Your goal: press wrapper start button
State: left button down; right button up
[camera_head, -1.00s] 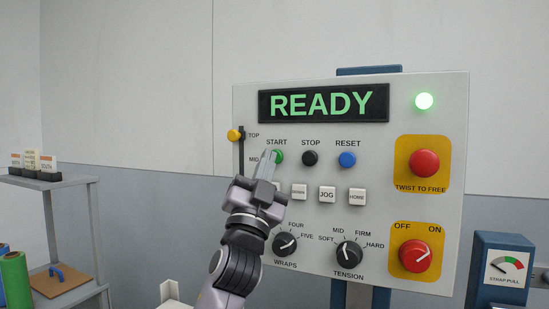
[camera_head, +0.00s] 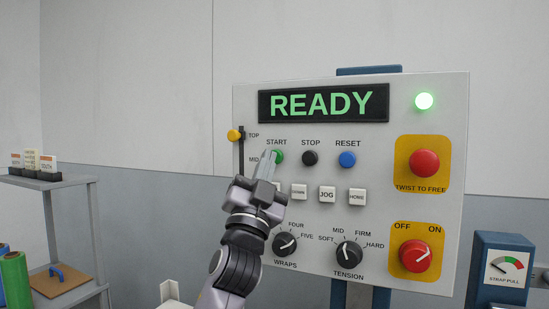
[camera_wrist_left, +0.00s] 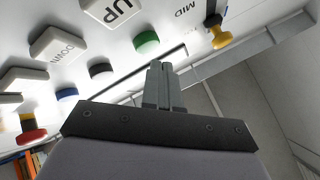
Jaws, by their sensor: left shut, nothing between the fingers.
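The green START button (camera_head: 278,157) is on the upper left of the grey control panel (camera_head: 395,210), under the START label. My left gripper (camera_head: 268,157) is shut and empty, with its fingertips in front of the button's left part in the head view. In the left wrist view the green button (camera_wrist_left: 147,42) shows whole, and the shut fingertips (camera_wrist_left: 159,68) are close to it with a gap between them in the picture. I cannot tell the distance in depth. The display (camera_head: 323,103) reads READY and the green lamp (camera_head: 424,101) is lit. My right gripper is not in view.
The black STOP button (camera_head: 310,158) and blue RESET button (camera_head: 347,159) are to the right. White keys including JOG (camera_head: 327,195) are below. A yellow-knobbed slider (camera_head: 235,135) is at the left edge. A red twist button (camera_head: 424,163) is far right. A shelf (camera_head: 60,183) stands left.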

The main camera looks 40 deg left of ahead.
pick_arm(q)
jog(key=shift+w+a, duration=0.1)
jog(key=shift+w, duration=0.3)
jog(key=shift+w+a, duration=0.15)
jog(key=shift+w, duration=0.35)
dwell(0.8)
jog(key=shift+s, duration=0.15)
jog(key=shift+s+d, duration=0.25)
jog(key=shift+s, duration=0.5)
